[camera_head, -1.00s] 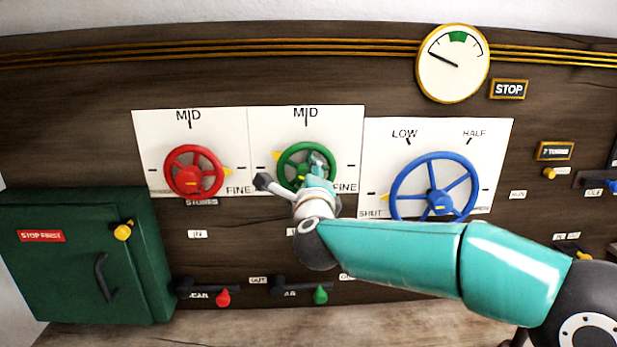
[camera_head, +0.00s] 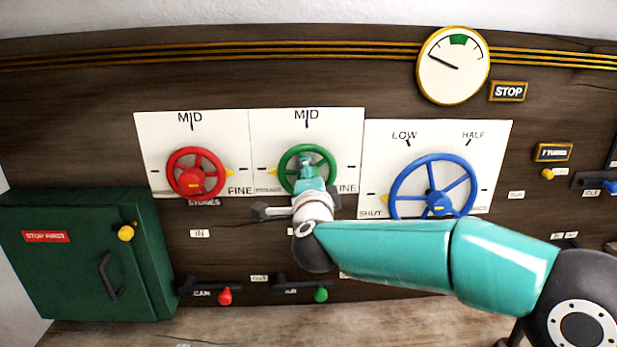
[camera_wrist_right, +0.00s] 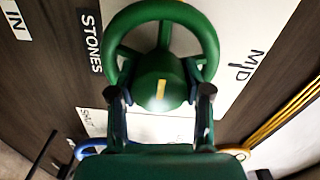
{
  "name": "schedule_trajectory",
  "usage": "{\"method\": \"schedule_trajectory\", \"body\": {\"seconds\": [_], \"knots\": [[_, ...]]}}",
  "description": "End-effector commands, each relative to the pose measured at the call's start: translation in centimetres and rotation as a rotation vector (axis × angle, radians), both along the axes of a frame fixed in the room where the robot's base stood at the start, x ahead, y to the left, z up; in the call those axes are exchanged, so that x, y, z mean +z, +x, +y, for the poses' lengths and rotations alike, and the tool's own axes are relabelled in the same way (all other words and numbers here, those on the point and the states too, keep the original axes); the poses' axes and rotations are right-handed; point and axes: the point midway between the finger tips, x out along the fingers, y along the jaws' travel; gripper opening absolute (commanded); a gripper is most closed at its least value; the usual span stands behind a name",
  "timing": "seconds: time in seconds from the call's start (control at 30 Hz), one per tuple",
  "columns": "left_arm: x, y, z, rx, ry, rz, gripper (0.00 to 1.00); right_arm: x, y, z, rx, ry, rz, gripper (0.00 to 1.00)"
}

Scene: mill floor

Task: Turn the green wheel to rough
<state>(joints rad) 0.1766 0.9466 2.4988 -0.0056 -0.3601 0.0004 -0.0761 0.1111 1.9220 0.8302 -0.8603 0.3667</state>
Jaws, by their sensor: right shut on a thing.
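The green wheel (camera_head: 309,147) is the middle wheel on the panel, on a white plate marked MID at the top and FINE at the lower right. Its yellow pointer (camera_head: 272,171) stands at the left, close to a small lower-left label too blurred to read. My right gripper (camera_head: 306,165) is on the wheel's centre and covers its hub and lower part. In the wrist view the green wheel (camera_wrist_right: 160,12) fills the upper middle. The right gripper (camera_wrist_right: 160,97) has one finger either side of the hub and is shut on it. My left gripper is out of view.
A red wheel (camera_head: 197,155) is on the left and a larger blue wheel (camera_head: 434,158) on the right. A green box (camera_head: 75,265) juts out at the lower left. Red (camera_head: 224,297) and green (camera_head: 320,294) lever knobs sit below.

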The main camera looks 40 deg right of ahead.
Motion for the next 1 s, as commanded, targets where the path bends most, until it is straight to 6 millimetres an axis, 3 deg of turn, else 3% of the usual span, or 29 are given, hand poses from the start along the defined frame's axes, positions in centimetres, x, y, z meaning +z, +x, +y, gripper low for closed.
{"method": "schedule_trajectory", "body": {"seconds": [0.33,0.37,0.5,0.83,1.0], "knots": [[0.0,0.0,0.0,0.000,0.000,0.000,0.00,-0.4,0.1,0.1,0.003,-0.003,0.012,0.14],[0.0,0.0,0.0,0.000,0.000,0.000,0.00,-0.4,0.1,0.1,0.003,-0.003,0.012,0.52],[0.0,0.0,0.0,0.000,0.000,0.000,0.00,-0.4,0.0,0.1,0.002,-0.002,0.010,0.74],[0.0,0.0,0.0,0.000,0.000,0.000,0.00,-0.2,-0.1,0.0,0.000,-0.002,0.005,0.74],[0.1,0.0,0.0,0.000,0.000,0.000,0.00,-0.1,-1.1,0.7,0.001,-0.001,0.003,0.74]]}}
